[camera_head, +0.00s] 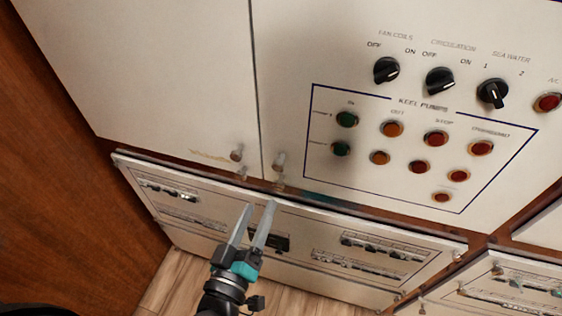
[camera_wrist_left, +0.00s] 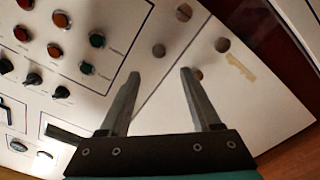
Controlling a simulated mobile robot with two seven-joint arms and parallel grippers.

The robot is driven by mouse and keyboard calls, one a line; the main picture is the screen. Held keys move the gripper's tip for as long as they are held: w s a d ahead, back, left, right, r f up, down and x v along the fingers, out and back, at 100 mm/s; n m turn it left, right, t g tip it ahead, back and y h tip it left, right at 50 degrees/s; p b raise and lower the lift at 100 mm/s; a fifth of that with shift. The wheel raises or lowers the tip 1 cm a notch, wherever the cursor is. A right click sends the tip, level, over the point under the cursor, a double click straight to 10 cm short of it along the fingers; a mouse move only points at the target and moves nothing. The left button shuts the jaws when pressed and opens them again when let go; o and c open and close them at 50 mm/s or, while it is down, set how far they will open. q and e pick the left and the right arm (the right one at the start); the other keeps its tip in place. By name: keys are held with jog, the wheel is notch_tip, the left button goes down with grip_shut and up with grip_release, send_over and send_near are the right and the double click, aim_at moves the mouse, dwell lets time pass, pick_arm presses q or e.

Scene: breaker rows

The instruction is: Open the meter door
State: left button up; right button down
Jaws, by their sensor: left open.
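Two white cabinet doors meet at a vertical seam; no label for a meter is readable. The left door (camera_head: 150,70) is plain and has a small round knob (camera_head: 237,155) at its lower right corner. The right door (camera_head: 290,60) carries switches and buttons and has a knob (camera_head: 279,160) at its lower left corner. Both doors look shut. My left gripper (camera_head: 260,206) is open and empty, its fingers pointing up just below the knobs in the head view. In the left wrist view, the open fingers (camera_wrist_left: 160,73) point toward the round knobs (camera_wrist_left: 196,73). My right gripper is not in view.
Below the doors is a lower panel (camera_head: 190,206) with breaker rows, its top edge jutting out. Another breaker panel (camera_head: 510,285) is at lower right. A brown wooden wall (camera_head: 60,170) stands left. Wooden floor (camera_head: 180,280) shows below.

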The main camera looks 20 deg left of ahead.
aim_at(277, 168)
pick_arm(q)
jog(key=w, duration=1.3)
jog(key=shift+d, duration=0.3)
jog(key=shift+s, duration=0.1)
grip_shut()
dwell(0.8)
